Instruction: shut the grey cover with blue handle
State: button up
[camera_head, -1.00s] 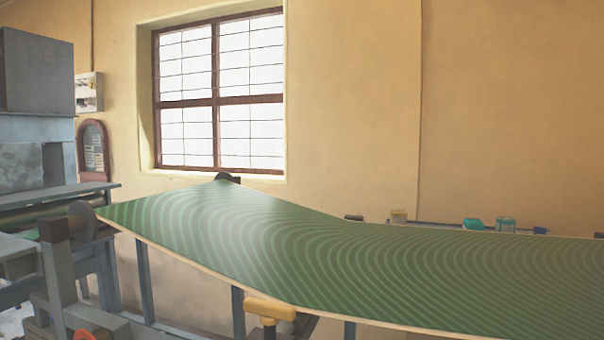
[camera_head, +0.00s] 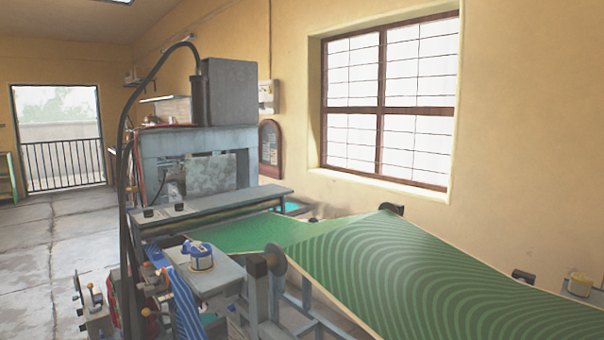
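I cannot clearly pick out a grey cover with a blue handle. The grey press (camera_head: 165,145) stands left of the middle in the head view. A mottled grey panel (camera_head: 211,175) is upright in its opening, and I see no blue handle on it. A small blue and white object (camera_head: 199,256) sits on a grey ledge in front of the press; I cannot tell whether it is a handle. My gripper is not in view.
A long green patterned sheet (camera_head: 430,275) runs from the press to the lower right. A black hose (camera_head: 125,180) arches up the press's left side. Open concrete floor (camera_head: 40,250) lies at left, toward a barred doorway (camera_head: 65,160).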

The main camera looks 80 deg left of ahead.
aim_at(209, 175)
jog(key=u, duration=4.4)
jog(key=i, duration=6.95)
jog(key=z, duration=0.6)
